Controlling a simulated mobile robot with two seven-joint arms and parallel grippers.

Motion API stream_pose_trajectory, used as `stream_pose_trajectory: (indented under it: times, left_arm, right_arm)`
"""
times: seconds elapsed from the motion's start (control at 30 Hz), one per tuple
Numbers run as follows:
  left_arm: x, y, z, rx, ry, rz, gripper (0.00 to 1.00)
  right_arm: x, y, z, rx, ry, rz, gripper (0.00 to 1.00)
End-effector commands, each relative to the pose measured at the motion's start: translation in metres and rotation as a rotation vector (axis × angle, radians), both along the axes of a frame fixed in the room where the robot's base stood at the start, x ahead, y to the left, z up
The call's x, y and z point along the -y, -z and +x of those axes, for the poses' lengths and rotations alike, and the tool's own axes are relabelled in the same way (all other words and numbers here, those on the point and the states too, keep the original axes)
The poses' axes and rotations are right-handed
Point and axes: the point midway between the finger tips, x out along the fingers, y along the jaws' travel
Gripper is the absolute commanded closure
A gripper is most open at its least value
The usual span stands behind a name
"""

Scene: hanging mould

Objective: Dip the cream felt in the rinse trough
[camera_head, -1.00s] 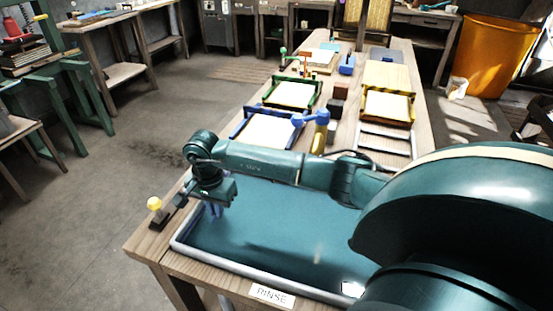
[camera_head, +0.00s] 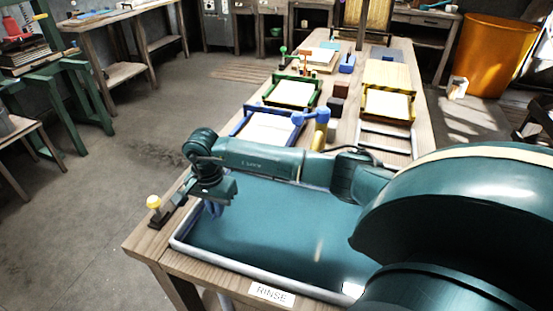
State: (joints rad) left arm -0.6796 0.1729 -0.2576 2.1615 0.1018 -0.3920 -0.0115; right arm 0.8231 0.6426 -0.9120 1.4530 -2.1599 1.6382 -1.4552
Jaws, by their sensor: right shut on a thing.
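The rinse trough (camera_head: 280,235) is a wide teal basin with a pale grey rim, at the near end of the long table, with a RINSE label (camera_head: 272,294) on the table edge before it. My right arm reaches across it from the right. I cannot pick out the cream felt for certain. Cream sheets lie in the blue frame (camera_head: 238,132), green frame (camera_head: 314,98) and yellow frame (camera_head: 366,106). My left gripper is not in view.
Dark blocks (camera_head: 337,104) lie between the frames. An orange bin (camera_head: 495,55) stands at the back right.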

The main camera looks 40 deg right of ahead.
Motion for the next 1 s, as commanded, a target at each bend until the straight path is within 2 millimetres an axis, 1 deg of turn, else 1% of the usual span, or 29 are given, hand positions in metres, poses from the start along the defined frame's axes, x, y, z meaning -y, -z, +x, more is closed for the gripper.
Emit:
stream_pose_trajectory:
  times: [0.03, 0.1, 0.37, 0.8, 1.0]
  left_arm:
    - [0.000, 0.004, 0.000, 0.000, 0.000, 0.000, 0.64]
    - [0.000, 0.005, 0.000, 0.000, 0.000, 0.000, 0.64]
    - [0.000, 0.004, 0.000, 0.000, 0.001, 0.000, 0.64]
    - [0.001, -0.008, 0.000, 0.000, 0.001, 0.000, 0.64]
    - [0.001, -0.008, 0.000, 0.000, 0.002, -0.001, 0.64]
  right_arm:
    - [-0.002, 0.001, 0.003, 0.000, 0.000, 0.000, 1.00]
    - [-0.003, 0.001, 0.005, 0.000, 0.000, 0.000, 1.00]
    - [-0.003, -0.001, 0.006, 0.000, 0.000, -0.001, 1.00]
    - [0.010, -0.002, -0.018, -0.001, 0.000, -0.003, 1.00]
    - [0.011, -0.001, -0.021, 0.000, 0.000, -0.001, 1.00]
